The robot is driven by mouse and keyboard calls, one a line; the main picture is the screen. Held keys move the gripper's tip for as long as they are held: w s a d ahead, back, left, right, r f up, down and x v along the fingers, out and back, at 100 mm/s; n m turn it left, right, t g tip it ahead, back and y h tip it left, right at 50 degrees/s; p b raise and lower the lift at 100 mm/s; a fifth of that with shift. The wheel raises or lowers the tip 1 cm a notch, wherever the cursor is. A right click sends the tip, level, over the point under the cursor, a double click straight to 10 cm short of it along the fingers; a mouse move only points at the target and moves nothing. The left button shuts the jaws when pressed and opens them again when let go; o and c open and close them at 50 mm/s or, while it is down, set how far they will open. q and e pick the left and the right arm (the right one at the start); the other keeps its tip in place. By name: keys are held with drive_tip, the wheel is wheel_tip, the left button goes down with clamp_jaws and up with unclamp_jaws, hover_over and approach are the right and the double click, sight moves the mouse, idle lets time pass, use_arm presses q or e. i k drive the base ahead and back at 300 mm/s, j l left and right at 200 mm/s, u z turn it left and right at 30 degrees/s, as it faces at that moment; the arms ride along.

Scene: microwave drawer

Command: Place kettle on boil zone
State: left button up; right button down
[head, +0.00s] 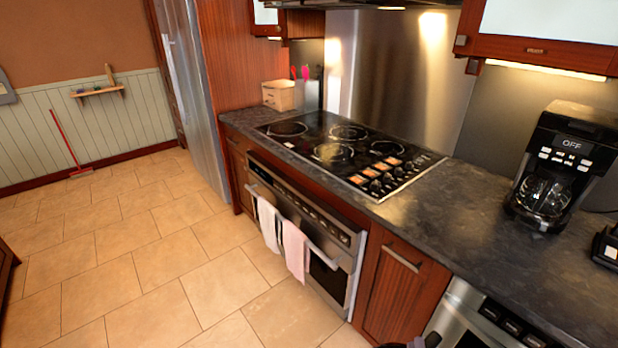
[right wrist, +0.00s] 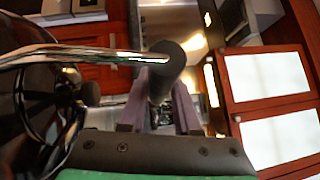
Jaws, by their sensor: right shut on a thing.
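In the right wrist view, my right gripper (right wrist: 163,88) is shut on the black grip of the kettle's handle. The kettle (right wrist: 38,115) shows at the left as a dark, shiny shape with a curved metal handle bar; much of its body is cut off by the frame. In the head view only a small dark and silver piece shows at the bottom edge, too little to identify. The black cooktop (head: 313,141) has several round burners, such as the front one (head: 333,152), and looks empty. No burner is visibly marked as the boil zone. My left gripper is not in view.
A coffee maker (head: 563,165) stands on the dark counter (head: 440,205) at the right. A wooden box (head: 279,95) stands beyond the cooktop. Two towels (head: 293,248) hang on the oven handle.

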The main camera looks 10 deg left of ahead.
sight(345, 133)
drive_tip(key=i+j+u, duration=0.3)
drive_tip(key=i+j, duration=0.15)
drive_tip(key=i+j+u, duration=0.35)
drive_tip(key=i, duration=0.2)
